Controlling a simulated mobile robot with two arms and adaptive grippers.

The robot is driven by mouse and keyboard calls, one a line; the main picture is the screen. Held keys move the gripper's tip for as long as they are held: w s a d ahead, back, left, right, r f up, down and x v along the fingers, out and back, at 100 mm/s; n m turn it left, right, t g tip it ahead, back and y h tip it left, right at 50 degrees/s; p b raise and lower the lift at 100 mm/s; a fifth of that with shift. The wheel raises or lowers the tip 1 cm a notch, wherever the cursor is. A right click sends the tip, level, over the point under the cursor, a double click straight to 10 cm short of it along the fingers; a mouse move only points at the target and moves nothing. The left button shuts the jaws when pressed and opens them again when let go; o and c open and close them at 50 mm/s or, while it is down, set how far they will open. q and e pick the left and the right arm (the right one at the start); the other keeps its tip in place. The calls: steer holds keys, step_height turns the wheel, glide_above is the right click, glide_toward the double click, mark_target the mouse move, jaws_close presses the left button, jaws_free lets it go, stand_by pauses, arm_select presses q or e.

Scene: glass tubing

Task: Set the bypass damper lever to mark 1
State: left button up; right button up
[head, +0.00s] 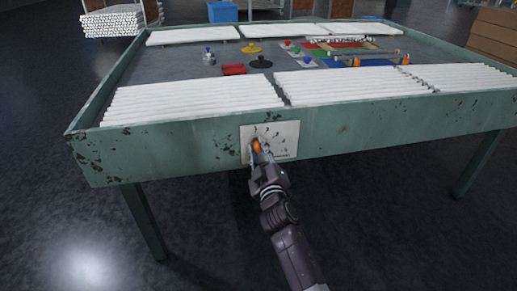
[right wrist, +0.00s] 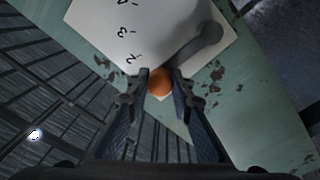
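The bypass damper lever is a grey arm (right wrist: 192,48) with an orange knob (right wrist: 160,82), mounted on a white plate (head: 284,133) on the table's front side. The knob also shows in the head view (head: 256,146). Handwritten marks 2, 3 and 4 show on the plate in the right wrist view; mark 1 cannot be made out. The lever points away from its pivot, past the side of mark 2. My right gripper (right wrist: 160,76) has its fingers closed on both sides of the knob; in the head view the gripper (head: 260,155) covers part of the plate. My left gripper is not in view.
The green table (head: 190,152) has raised, worn edges. White tubes (head: 190,98) lie in rows along its front and back. A red block (head: 233,69) and small coloured items stand mid-table. The dark floor in front is clear.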

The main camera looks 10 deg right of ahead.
steer(key=o, duration=0.4)
steer(key=s, duration=1.2)
steer(key=shift+f, duration=0.3)
steer(key=shift+d, duration=0.1)
